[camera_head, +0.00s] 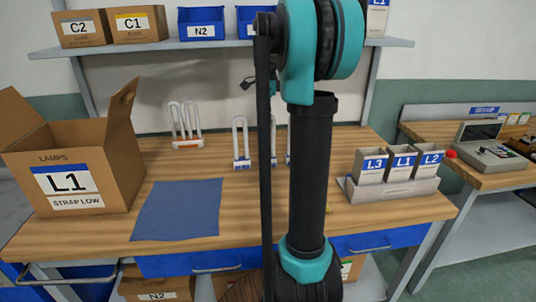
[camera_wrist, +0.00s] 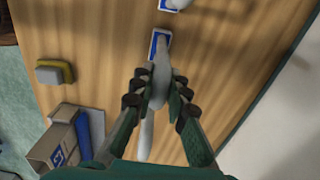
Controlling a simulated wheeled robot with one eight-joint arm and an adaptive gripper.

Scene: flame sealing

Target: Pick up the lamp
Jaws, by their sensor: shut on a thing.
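My gripper (camera_wrist: 158,92) is shut on a white lamp (camera_wrist: 146,142) with a blue-and-white label (camera_wrist: 158,44) at its end, in the wrist view. The fingers press on it from both sides. Part of another lamp (camera_wrist: 176,4) shows at the top edge of that view. In the head view, a white U-shaped lamp (camera_head: 240,140) stands upright on the wooden table, with more partly hidden behind my arm. My gripper is out of sight in the head view.
An open cardboard box marked L1 (camera_head: 112,170) stands at the left beside a blue mat (camera_head: 178,210). A white multi-tube lamp (camera_head: 185,122) stands behind. A grey holder (camera_head: 400,192) with bins L3, L1 and L2 is at the right. A shelf (camera_head: 140,47) runs above the table.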

